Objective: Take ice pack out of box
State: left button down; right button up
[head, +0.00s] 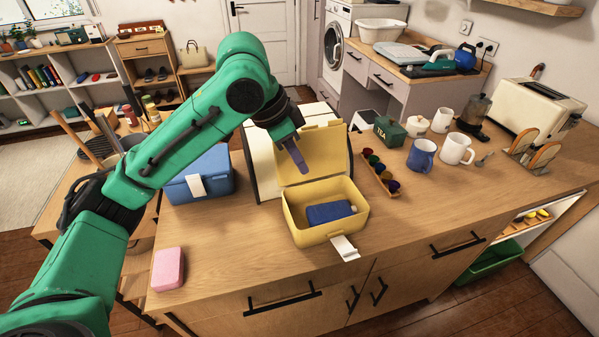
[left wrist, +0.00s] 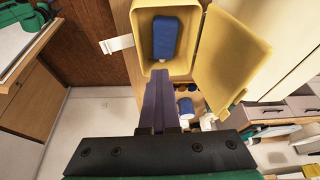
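A yellow box (head: 296,238) stands on the wooden counter with its lid (head: 312,158) raised at the back and its white latch (head: 345,248) hanging at the front. A blue ice pack (head: 331,212) lies flat inside it. In the left wrist view the ice pack (left wrist: 164,36) lies in the open box (left wrist: 198,25), with the lid to the right. My left gripper (head: 300,166) is above the box, in front of the raised lid, pointing down and apart from the ice pack. Its purple fingers (left wrist: 159,90) are together with nothing between them. My right gripper is not in view.
A closed blue box (head: 205,170) stands left of the yellow box. A pink block (head: 168,269) lies at the front left. A rack of coloured pods (head: 378,172), mugs (head: 422,155) and a toaster (head: 535,105) are to the right. The counter front right is clear.

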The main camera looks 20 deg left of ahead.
pick_arm(q)
jog(key=shift+c, duration=1.6)
grip_release()
